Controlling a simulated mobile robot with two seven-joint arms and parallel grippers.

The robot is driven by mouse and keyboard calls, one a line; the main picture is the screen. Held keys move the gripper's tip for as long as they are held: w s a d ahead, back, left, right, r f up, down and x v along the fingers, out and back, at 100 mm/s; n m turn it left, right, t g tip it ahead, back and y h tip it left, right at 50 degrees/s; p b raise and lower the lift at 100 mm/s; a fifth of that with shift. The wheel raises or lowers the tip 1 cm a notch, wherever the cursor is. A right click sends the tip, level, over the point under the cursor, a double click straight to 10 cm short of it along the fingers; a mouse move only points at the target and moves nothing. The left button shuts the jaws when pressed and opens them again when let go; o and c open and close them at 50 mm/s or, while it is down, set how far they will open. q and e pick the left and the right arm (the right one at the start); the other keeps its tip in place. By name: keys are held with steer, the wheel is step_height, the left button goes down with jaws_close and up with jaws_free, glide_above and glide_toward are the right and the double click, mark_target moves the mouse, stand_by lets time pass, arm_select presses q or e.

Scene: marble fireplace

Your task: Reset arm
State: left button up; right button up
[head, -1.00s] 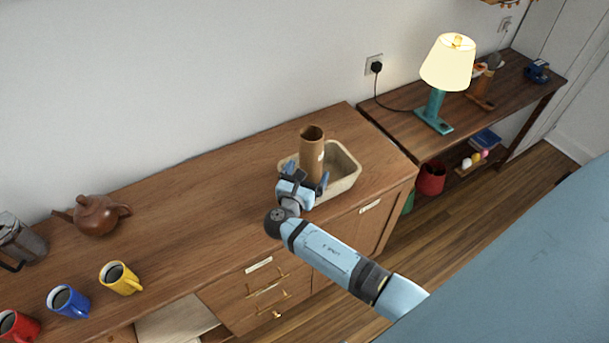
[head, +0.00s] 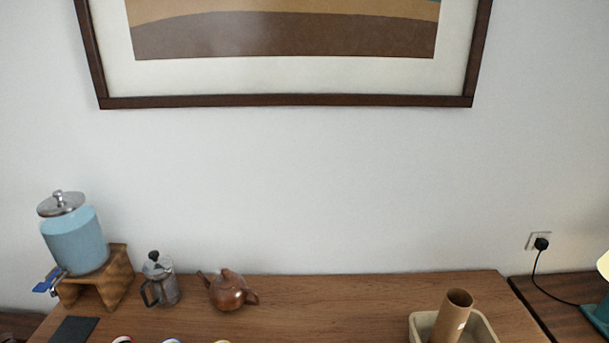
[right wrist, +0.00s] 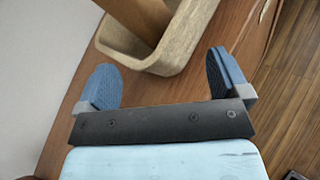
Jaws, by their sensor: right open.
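My right gripper (right wrist: 160,85) is open and empty in the right wrist view, its two blue fingers spread apart. Beyond the fingertips is a cream rectangular basket (right wrist: 180,50), with a brown cylinder (right wrist: 145,18) standing tilted in it. In the head view the basket (head: 484,325) and the cylinder (head: 453,318) are at the bottom right on the wooden cabinet top (head: 340,300). Neither gripper shows in the head view.
A brown teapot (head: 230,291), a glass press pot (head: 160,285) and a blue dispenser (head: 75,240) on a wooden stand (head: 118,280) are on the left. Mug rims show at the bottom edge. A lamp (head: 603,265) is at the right edge. The middle cabinet top is clear.

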steer(key=s+a+f+m+y, duration=0.3)
steer(key=s+a+m+y, duration=0.1)
steer(key=s+m+y, duration=0.15)
steer(key=s+a+f+m+y, duration=0.3)
steer(key=s+m+y, duration=0.1)
steer(key=s, duration=0.3)
steer(key=s+a+r+m+t+y, duration=0.1)
steer(key=s+a+r+m+y, duration=0.3)
steer(key=m, duration=0.5)
steer(key=s, duration=0.2)
steer(key=shift+s+a+r, duration=0.3)
steer(key=shift+s+a, duration=0.05)
steer(key=shift+s, duration=0.05)
steer(key=shift+m, duration=0.25)
